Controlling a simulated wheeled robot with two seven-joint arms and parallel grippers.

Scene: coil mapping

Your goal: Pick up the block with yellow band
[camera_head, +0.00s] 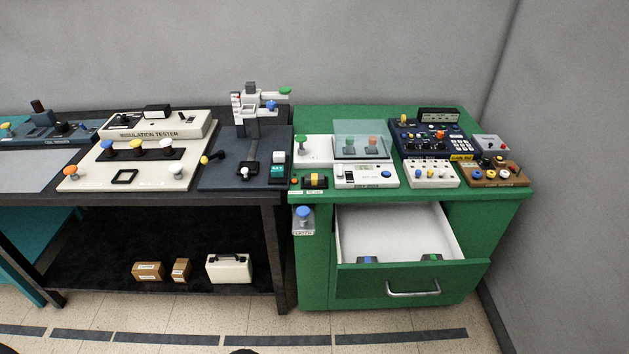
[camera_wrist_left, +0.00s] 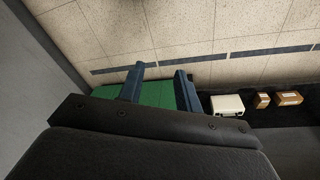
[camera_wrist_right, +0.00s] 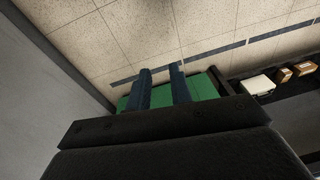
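The block with yellow band (camera_head: 315,181) is a small dark block with a yellow middle. It sits at the front left of the green cabinet's top, beside the white scale-like device. Two similar dark blocks lie in the open drawer, one with a blue band (camera_head: 368,260) and one with a green band (camera_head: 431,257), partly hidden by the drawer front. My left gripper (camera_wrist_left: 160,70) is open and empty in the left wrist view. My right gripper (camera_wrist_right: 161,70) is open and empty, its fingers closer together. Neither gripper shows in the head view.
The green cabinet's drawer (camera_head: 393,220) stands open towards me. A blue-knobbed fixture (camera_head: 303,220) hangs at the cabinet's front left. A clear-covered box (camera_head: 361,140) and several panels crowd the cabinet top. A dark bench (camera_head: 245,185) with testers adjoins on the left.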

